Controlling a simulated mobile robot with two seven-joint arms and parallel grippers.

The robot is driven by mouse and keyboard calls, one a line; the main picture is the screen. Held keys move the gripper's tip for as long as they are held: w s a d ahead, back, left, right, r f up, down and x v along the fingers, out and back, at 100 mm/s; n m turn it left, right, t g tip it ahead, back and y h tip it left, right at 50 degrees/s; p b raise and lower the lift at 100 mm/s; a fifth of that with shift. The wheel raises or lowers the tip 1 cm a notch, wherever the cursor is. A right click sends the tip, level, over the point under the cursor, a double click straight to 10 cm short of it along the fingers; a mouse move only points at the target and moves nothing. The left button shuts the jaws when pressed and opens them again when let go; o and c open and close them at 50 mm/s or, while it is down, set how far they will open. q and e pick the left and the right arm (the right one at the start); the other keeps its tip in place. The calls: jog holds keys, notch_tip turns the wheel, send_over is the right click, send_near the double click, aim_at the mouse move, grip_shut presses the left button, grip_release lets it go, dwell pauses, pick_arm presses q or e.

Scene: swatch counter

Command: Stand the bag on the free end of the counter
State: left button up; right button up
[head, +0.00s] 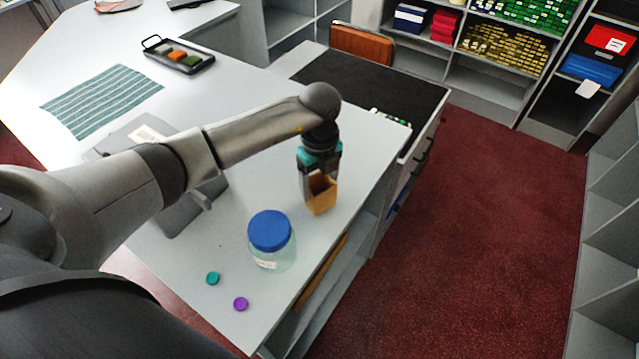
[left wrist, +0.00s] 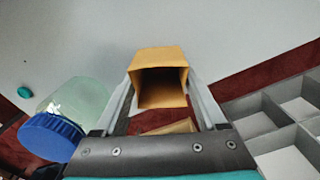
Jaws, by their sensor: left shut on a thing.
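The bag (head: 321,198) is a small tan-orange paper bag with an open top, near the right edge of the white counter (head: 232,180). My left gripper (head: 319,178) comes down from above and is shut on the bag. In the left wrist view the bag (left wrist: 161,60) sits between the two fingers with its dark opening facing the camera. I cannot tell whether its base touches the counter. My right gripper is not in view.
A jar (head: 271,246) with a blue lid stands just in front of the bag. Teal (head: 213,278) and purple (head: 240,304) caps lie near the front end. A grey device (head: 178,213) is partly behind my arm. A striped cloth (head: 100,100) and black tray (head: 200,66) lie farther back.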

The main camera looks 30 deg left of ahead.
pick_arm(q)
jog(key=shift+f, duration=0.25)
jog(key=o, duration=1.2)
jog(key=shift+o, duration=0.2)
notch_tip(320, 180, up, 12)
jog(key=shift+r+b, duration=0.15)
jog(key=shift+b, duration=0.2)
